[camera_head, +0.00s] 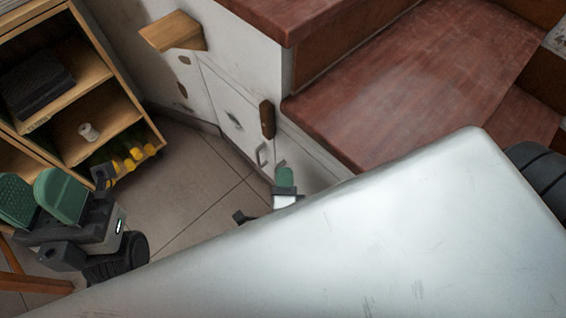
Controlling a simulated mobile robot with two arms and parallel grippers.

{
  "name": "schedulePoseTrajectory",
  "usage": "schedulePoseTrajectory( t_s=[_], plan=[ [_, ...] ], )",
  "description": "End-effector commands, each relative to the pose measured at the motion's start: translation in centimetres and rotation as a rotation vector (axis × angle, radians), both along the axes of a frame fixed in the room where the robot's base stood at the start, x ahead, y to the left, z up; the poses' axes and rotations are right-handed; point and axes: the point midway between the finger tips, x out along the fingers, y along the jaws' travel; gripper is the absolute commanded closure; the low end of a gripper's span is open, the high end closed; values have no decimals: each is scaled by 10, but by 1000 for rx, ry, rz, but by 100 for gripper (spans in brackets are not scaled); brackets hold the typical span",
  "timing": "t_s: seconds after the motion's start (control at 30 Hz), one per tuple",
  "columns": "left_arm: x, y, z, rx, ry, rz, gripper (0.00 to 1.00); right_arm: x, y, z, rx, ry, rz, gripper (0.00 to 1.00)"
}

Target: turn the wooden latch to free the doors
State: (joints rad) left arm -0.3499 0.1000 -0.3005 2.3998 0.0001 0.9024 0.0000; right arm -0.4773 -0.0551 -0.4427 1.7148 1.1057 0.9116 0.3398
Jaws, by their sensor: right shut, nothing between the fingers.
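The wooden latch (267,119) is a small dark brown block on the white cupboard front under the stairs. It stands roughly upright in the picture, at the right edge of a white door (228,104). The door panels look closed, with dark slots and a grey handle (262,157) below the latch. My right gripper (285,177) shows as a green fingertip just below and right of the latch, apart from it. It is shut and empty; much of it is hidden behind a large pale surface. My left gripper (36,198) is at the far left, open, with two green pads, away from the doors.
A wooden shelf unit (95,65) at the left holds a dark box, a white spool and yellow items. A wooden block (173,31) juts from the wall. Reddish stair treads (410,75) rise at the right. Tiled floor (185,180) before the cupboard is clear.

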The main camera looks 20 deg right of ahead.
Motion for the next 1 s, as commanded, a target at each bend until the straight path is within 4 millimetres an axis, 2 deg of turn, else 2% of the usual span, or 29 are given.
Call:
schedulePoseTrajectory(
  t_s=[0.03, 0.23, 0.43, 0.63, 1.0],
  plan=[
    [0, 0, -5, 0, -1, 0, 57, 12, -5, -2, 0, -5, -1, 100],
    [0, 0, -14, 0, 1, 0, 57, 49, -23, -1, 0, -4, -1, 100],
    [0, 0, -25, 1, 2, 0, 57, 75, -11, -2, 0, -2, 1, 100],
    [1, 0, -27, 1, 3, 0, 57, 83, -8, 0, 0, 0, 1, 100],
    [1, 0, -27, 1, 4, 0, 57, 83, -8, -1, 0, -2, 1, 100]
  ],
)
